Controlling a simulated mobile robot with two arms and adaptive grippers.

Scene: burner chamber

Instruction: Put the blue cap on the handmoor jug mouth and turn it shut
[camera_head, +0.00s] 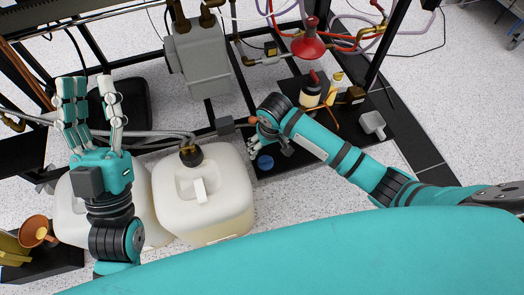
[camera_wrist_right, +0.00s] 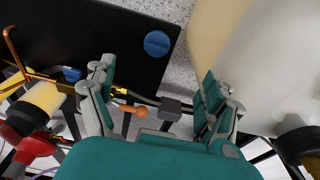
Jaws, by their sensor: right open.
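The blue cap (camera_head: 265,162) lies flat on the black mat, just right of the nearer white jug. In the right wrist view the blue cap (camera_wrist_right: 157,43) lies beyond my spread fingers, apart from them. My right gripper (camera_wrist_right: 158,78) is open and empty; in the head view it (camera_head: 262,143) hovers close to the cap. A white jug (camera_head: 205,205) has a dark fitting with hoses on top; it also shows in the wrist view (camera_wrist_right: 262,60). A second white jug (camera_head: 75,210) is partly hidden by my left arm, and I cannot make out its mouth. My left gripper (camera_head: 92,98) is open and empty.
The black mat (camera_head: 410,155) also holds bottles (camera_head: 312,95) and a grey scoop-like item (camera_head: 373,124). A metal frame with pipes, hoses and a red funnel-shaped part (camera_head: 308,45) stands behind. An orange-brown container (camera_head: 38,230) is at far left.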

